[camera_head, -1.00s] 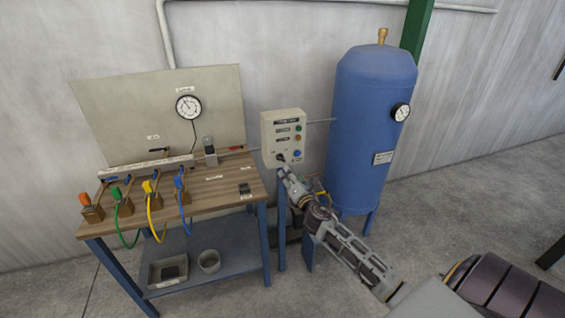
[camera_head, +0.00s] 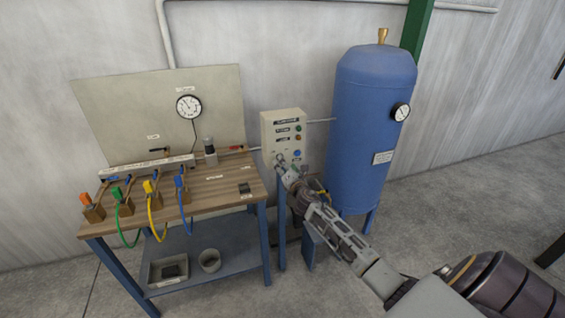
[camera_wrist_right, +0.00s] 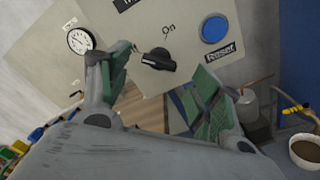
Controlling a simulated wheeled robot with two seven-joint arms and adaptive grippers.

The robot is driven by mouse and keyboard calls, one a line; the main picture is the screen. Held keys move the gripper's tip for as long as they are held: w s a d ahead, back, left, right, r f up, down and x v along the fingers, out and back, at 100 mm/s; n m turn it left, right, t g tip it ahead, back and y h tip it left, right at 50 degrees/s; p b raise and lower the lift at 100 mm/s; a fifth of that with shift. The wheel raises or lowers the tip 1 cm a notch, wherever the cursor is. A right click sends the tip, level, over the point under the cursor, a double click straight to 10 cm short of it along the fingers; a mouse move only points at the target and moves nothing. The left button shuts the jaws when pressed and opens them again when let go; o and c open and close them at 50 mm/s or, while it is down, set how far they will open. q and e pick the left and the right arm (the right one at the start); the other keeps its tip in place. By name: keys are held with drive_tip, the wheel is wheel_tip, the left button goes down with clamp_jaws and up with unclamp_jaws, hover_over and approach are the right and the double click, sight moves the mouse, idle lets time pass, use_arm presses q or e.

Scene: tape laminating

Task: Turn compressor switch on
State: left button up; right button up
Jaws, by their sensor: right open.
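The compressor switch (camera_wrist_right: 160,60) is a black rotary knob on the beige control panel (camera_head: 270,122). In the right wrist view an "On" label stands just above it. The knob's narrow end points left, away from that label. My right gripper (camera_wrist_right: 160,92) is open, with one green-padded finger on each side below the knob. I cannot tell whether either finger touches it. In the head view the right gripper (camera_head: 283,160) is at the panel's lower part and covers the switch. My left gripper is not in view.
A blue Reset button (camera_wrist_right: 214,29) is right of the switch. A blue tank (camera_head: 370,135) stands right of the panel. A wooden-topped workbench (camera_head: 215,190) with hoses, valves and a gauge board (camera_head: 110,115) stands to the left.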

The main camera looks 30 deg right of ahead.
drive_tip(key=shift+x, duration=1.75)
drive_tip(key=shift+a, duration=0.1)
drive_tip(key=c, duration=1)
